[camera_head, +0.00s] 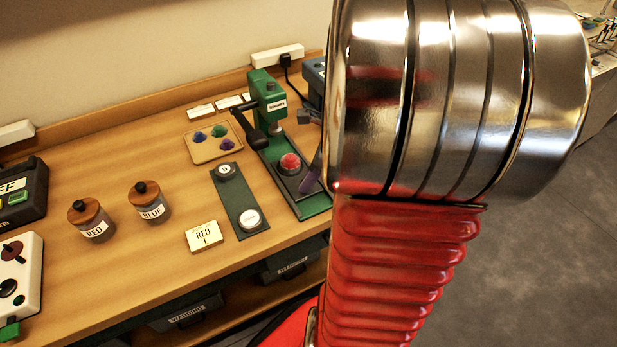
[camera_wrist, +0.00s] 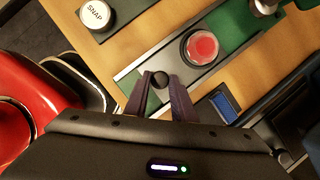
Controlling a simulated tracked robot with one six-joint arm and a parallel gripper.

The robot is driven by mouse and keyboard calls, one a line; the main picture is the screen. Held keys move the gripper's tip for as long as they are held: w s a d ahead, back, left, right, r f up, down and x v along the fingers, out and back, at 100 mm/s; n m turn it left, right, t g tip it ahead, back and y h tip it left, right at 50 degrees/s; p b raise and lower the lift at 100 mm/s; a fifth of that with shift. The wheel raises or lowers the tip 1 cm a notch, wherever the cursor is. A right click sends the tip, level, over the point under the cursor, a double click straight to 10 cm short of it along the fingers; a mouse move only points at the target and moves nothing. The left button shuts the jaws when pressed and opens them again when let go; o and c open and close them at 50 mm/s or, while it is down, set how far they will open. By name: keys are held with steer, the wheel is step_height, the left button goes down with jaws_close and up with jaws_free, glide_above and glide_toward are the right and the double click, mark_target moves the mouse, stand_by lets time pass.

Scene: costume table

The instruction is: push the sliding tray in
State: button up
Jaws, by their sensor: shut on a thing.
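The green press (camera_head: 265,92) stands on the table with a long green base. The grey sliding tray (camera_head: 283,183) lies on this base, in front of the press head, and carries a red domed piece (camera_head: 290,161). In the wrist view the red piece (camera_wrist: 202,47) sits in a round dark holder on the tray. A black knob (camera_wrist: 160,79) is at the tray's near end. My gripper (camera_wrist: 160,82) is shut on the knob, one purple finger on each side. In the head view one finger shows beside the tray; my arm hides the rest.
A dark plate (camera_head: 236,190) with two round white pieces, one marked SNAP (camera_wrist: 95,14), lies left of the press. A small tray (camera_head: 202,151) of coloured pieces is behind it. A RED 1 card (camera_head: 205,237) and two lidded jars stand farther left.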

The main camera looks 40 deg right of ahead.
mark_target(291, 156)
jaws_close()
steer(key=shift+w+d, duration=0.1)
steer(key=shift+w, duration=0.15)
steer(key=w+d, duration=0.1)
steer(key=w, duration=0.4)
steer(key=w+d, duration=0.1)
steer(key=w, duration=0.2)
steer(key=shift+w+d+r, duration=0.1)
steer(key=shift+w+d, duration=0.1)
steer(key=shift+d, duration=0.1)
steer(key=o, duration=0.8)
jaws_free()
steer(key=shift+w, duration=0.1)
steer(key=shift+o, duration=0.9)
steer(key=v, duration=1.3)
steer(key=shift+s+r, duration=0.25)
steer(key=shift+s, duration=0.05)
